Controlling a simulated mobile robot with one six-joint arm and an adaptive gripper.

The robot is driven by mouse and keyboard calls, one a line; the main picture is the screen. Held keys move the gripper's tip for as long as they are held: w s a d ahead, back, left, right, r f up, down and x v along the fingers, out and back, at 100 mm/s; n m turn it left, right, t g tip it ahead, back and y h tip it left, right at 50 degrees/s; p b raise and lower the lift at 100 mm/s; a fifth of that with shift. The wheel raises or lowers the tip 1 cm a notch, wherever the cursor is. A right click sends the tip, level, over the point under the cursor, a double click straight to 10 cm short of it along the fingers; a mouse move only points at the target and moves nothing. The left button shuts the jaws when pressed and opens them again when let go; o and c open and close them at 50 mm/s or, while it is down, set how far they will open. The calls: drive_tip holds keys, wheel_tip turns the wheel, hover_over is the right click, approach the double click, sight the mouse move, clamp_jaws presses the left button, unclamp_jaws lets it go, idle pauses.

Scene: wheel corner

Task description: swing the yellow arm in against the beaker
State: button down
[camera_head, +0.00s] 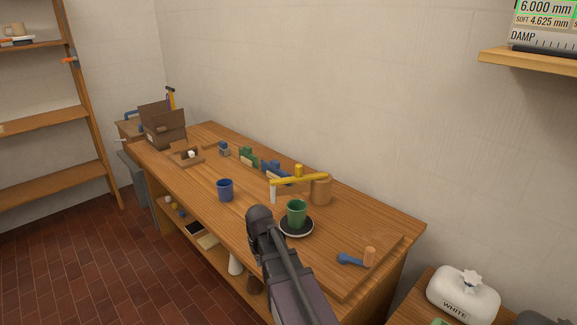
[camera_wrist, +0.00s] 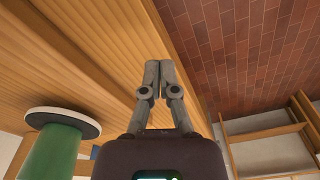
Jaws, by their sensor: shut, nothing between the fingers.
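A long yellow arm (camera_head: 300,181) lies level above the bench, with a pale upright tip (camera_head: 273,193) hanging from its left end. It passes behind and above the green beaker (camera_head: 297,212), with a visible gap between them. The beaker stands upright on a dark, white-rimmed round disc (camera_head: 296,233). In the wrist view the beaker (camera_wrist: 52,152) and disc (camera_wrist: 62,122) show at lower left, apart from my gripper. My gripper (camera_wrist: 158,66) is shut and empty. In the head view my dark arm ends left of the beaker; the fingertips cannot be made out there.
A wooden cylinder (camera_head: 321,190) stands by the yellow arm's right end. A blue cup (camera_head: 225,189) stands left of the beaker. A blue-headed tool (camera_head: 351,260) lies at the right. Green (camera_head: 248,156) and blue (camera_head: 276,170) fixtures line the back. Clear bench (camera_head: 200,170) lies left of the cup.

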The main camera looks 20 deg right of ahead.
drive_tip(key=w+d+r+t+p, duration=0.1)
drive_tip(key=w+d+r+p, duration=0.45)
drive_tip(key=w, duration=0.35)
drive_tip(key=w+d+r+t+p, duration=0.1)
drive_tip(key=w+d+r+p, duration=0.4)
drive_tip(key=w, duration=0.4)
wheel_tip(320, 180, up, 9)
drive_tip(key=m+p, duration=0.1)
drive_tip(key=p, duration=0.6)
hover_over(299, 179)
drive_tip(key=w+a, duration=0.2)
drive_tip(key=w, duration=0.3)
drive_tip(key=shift+a+r+t+h, duration=0.1)
drive_tip(key=shift+a+t+h, duration=0.05)
drive_tip(key=shift+t+h, duration=0.2)
wheel_tip(299, 179, down, 9)
drive_tip(key=b, duration=0.9)
drive_tip(key=shift+s+f+b, duration=0.2)
drive_tip(key=shift+s+b, duration=0.15)
drive_tip(key=shift+a, duration=0.1)
